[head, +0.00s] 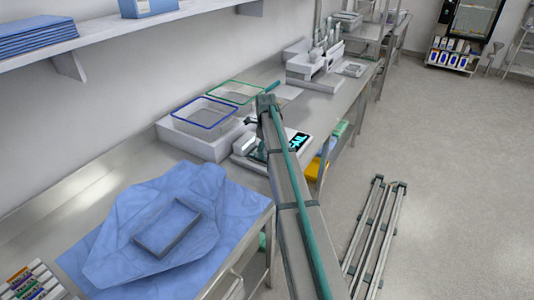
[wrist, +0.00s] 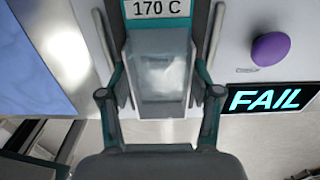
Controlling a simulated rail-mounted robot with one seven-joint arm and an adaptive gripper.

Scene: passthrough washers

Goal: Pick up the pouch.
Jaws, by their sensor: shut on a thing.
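The pouch (wrist: 160,75) is a clear, pale, flat packet in the middle of the wrist view. My gripper (wrist: 160,88) has its two dark and teal fingers at the pouch's left and right sides and is shut on it. The far end of the pouch lies against a grey and teal part bearing a "170 C" label (wrist: 159,9). I cannot tell whether the pouch is clear of the surface beneath. In the head view my arm covers the area, and the pouch and fingertips cannot be made out.
A white machine (head: 245,147) has a lit "FAIL" screen (wrist: 264,98) and a purple knob (wrist: 270,49). White bins with a blue-rimmed basket (head: 205,112) and a green-rimmed basket (head: 237,92) stand behind. Blue wrap (head: 110,235) holding a grey tray (head: 167,228) covers the near bench.

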